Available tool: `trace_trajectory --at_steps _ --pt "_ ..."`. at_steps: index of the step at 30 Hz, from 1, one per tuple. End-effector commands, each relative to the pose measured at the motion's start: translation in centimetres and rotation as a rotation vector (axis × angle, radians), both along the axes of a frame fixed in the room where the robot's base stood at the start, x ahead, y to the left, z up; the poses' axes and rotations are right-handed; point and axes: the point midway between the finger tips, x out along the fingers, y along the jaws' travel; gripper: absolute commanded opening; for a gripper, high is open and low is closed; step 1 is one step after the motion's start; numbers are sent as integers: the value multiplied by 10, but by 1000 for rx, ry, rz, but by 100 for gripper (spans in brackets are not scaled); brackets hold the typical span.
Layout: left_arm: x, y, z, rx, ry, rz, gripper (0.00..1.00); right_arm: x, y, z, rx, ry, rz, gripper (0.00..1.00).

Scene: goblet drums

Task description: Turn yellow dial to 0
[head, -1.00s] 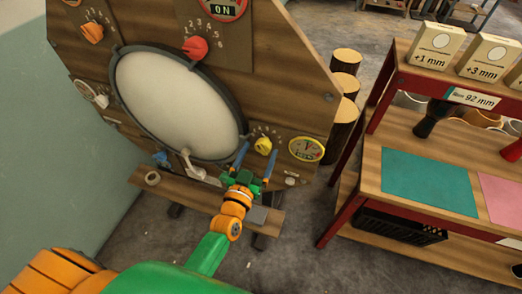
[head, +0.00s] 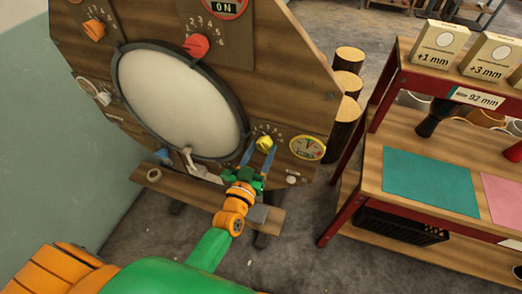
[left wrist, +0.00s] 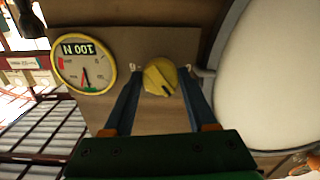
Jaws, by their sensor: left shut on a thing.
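The yellow dial (head: 264,143) is on the lower right of the wooden drum panel (head: 285,85), left of a round yellow-rimmed gauge (head: 307,148). My left gripper (head: 260,151) is shut on the dial, with its blue fingers on either side of it. In the left wrist view the dial (left wrist: 160,77) sits between the fingertips, with a dark mark on its lower right. The gauge (left wrist: 83,60) there reads "100 N" upside down, its needle near a green band. The dial's numbers are too small to read. My right gripper is not in view.
A red dial (head: 196,46) and an orange dial (head: 93,30) are higher on the panel, around the large white drumhead (head: 180,100). A wooden shelf (head: 165,188) lies below. A red-framed workbench (head: 365,180) stands at the right, with floor between.

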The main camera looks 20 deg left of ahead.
Motion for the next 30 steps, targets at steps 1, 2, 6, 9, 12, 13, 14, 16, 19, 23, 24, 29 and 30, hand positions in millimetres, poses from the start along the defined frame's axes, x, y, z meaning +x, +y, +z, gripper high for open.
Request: trace_trajectory --at_steps 1,2,6,9,12,13,14,16,19,23,24,29,30 --pt "0 0 0 -31 1 0 2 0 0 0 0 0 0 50" --pt "0 0 0 -53 2 -1 2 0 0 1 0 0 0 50" --pt "0 -1 0 -177 6 -1 2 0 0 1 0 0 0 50" --pt "0 -1 0 -272 9 -1 2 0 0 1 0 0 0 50" --pt "0 -1 1 -367 12 -1 2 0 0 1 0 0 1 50" --pt "0 -1 0 -396 13 -1 2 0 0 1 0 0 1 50" --pt "0 -1 0 -426 14 -1 2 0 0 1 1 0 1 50" --pt "0 -1 0 -490 17 -2 2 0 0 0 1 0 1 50" --pt "0 -1 1 -580 20 -2 2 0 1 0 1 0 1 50" --pt "0 -2 1 -685 23 -2 2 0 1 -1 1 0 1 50" --pt "0 -2 1 -714 23 -3 2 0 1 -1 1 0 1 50" --pt "0 -2 1 -815 26 -3 2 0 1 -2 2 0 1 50" --pt "0 -2 1 -836 27 -2 2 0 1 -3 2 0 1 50"
